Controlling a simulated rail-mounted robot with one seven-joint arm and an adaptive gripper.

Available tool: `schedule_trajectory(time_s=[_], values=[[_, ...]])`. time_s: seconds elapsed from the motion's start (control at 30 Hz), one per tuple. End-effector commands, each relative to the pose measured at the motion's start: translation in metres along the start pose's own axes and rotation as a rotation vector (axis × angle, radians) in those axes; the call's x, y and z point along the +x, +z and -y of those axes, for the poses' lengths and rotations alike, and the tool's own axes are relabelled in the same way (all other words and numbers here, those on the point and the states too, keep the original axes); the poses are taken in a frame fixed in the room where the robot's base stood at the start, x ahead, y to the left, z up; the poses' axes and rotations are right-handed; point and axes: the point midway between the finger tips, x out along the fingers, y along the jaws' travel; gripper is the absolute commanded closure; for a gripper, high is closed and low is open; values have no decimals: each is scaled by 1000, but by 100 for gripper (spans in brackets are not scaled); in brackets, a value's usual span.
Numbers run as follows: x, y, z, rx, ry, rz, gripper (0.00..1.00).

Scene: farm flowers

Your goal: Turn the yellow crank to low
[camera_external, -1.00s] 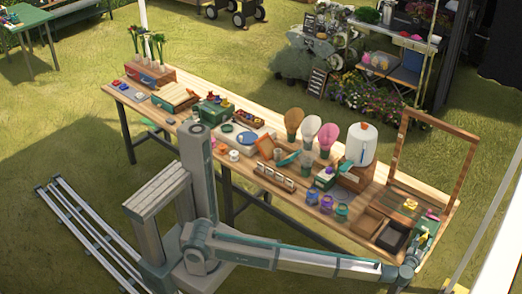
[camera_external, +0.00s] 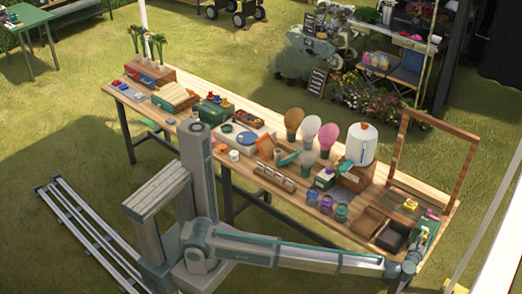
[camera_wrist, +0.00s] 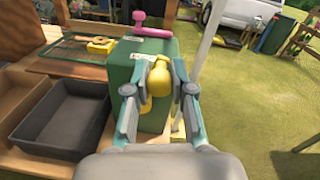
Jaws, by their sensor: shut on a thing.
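The yellow crank (camera_wrist: 159,82) is on the near face of a green box (camera_wrist: 155,51) in the wrist view. My gripper (camera_wrist: 158,85) is in front of that face, its two fingers closed in on the yellow crank from both sides. Small white labels show on the box near the crank, but I cannot read them. In the external view the green box (camera_external: 428,233) stands at the right end of the table, and my gripper (camera_external: 412,257) is against its near side. The crank is hidden there.
A pink handle (camera_wrist: 150,24) sticks up from the top of the box. A dark tray (camera_wrist: 62,118) lies left of it. A yellow object (camera_wrist: 101,45) rests on a mesh panel behind the tray. A pale post (camera_wrist: 205,50) shows to the right.

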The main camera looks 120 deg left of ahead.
Motion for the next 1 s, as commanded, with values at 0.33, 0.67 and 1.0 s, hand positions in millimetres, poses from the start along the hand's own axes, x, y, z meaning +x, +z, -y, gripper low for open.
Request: schedule_trajectory(time_s=[0.33, 0.67, 1.0], values=[[0, -2, -4, -37, 1, -1, 100], [1, 2, -19, -255, 2, -13, 100], [2, 8, -21, -313, 4, -18, 100]])
